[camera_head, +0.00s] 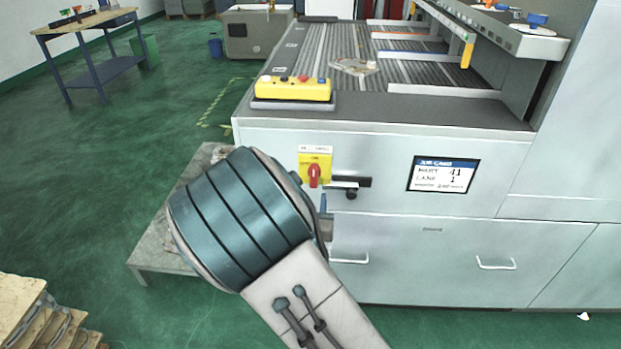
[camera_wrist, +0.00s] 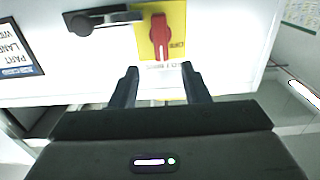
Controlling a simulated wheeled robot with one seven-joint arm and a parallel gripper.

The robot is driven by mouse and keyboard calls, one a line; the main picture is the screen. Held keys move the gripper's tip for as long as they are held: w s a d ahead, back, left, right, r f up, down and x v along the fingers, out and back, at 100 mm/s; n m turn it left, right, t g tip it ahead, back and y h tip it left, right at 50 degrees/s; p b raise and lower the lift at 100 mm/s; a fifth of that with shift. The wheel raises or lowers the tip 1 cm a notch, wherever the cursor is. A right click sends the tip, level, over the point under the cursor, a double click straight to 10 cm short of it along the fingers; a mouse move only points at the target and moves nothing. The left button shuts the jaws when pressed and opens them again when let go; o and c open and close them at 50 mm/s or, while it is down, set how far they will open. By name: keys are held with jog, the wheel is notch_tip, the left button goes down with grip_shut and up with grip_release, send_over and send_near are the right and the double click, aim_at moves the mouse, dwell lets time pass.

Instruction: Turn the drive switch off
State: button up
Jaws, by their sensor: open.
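The drive switch (camera_head: 314,175) is a red rotary knob on a yellow plate on the front of the grey machine. Its handle stands about upright, and the plate has small lettering. In the wrist view, which looks upside down, the red knob (camera_wrist: 159,38) is at top centre. My gripper (camera_wrist: 160,72) is open and empty, with two dark fingers pointing at the plate. The knob lies in line with the gap, just past the fingertips; I cannot tell the exact distance. In the head view my arm mostly hides the gripper, just below the switch.
A black handle (camera_head: 350,184) sticks out right beside the switch, also seen in the wrist view (camera_wrist: 100,19). A display (camera_head: 443,175) is further right. A yellow button box (camera_head: 294,88) sits on the ledge above. Drawer handles (camera_head: 496,264) are below.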

aim_at(314, 176)
jog(key=w, duration=0.8)
jog(key=shift+w+d+p, duration=0.1)
jog(key=shift+w+p, duration=0.15)
jog(key=shift+p, duration=0.1)
